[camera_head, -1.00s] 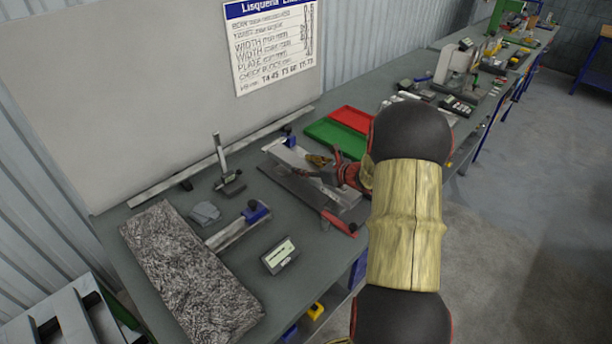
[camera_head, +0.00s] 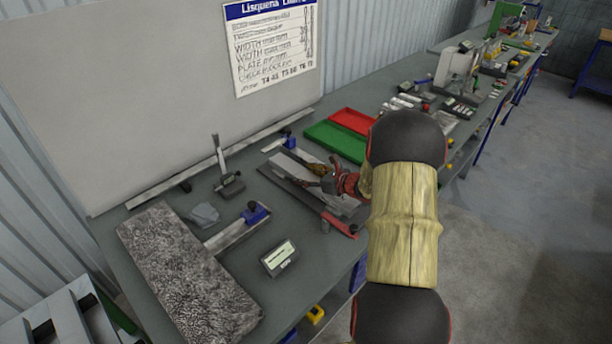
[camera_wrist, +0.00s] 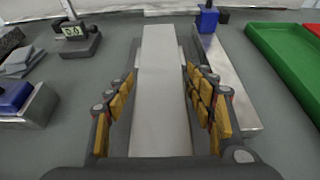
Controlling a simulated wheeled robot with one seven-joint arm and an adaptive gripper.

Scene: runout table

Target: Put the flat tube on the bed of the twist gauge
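The flat tube (camera_wrist: 160,85) is a long pale grey bar running away from me between the fingers in the wrist view. In the head view it (camera_head: 298,177) lies along a darker grey bed (camera_head: 275,177), which I take as the twist gauge's. A strip of this bed shows beside the tube. My gripper (camera_wrist: 159,72) looks open, one finger on each side of the tube, with a small gap on the left. Whether the right finger touches is unclear. In the head view my gripper (camera_head: 325,177) is over the tube's right part, and my arm hides what is behind it.
A steel bar with a blue block (camera_wrist: 207,18) lies just right of the tube. Green (camera_head: 335,139) and red (camera_head: 352,119) trays are beyond it. A small display unit with a post (camera_head: 229,185), a second blue-ended bar (camera_head: 235,232) and a textured slab (camera_head: 185,270) are left. A red part (camera_head: 340,225) is in front.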

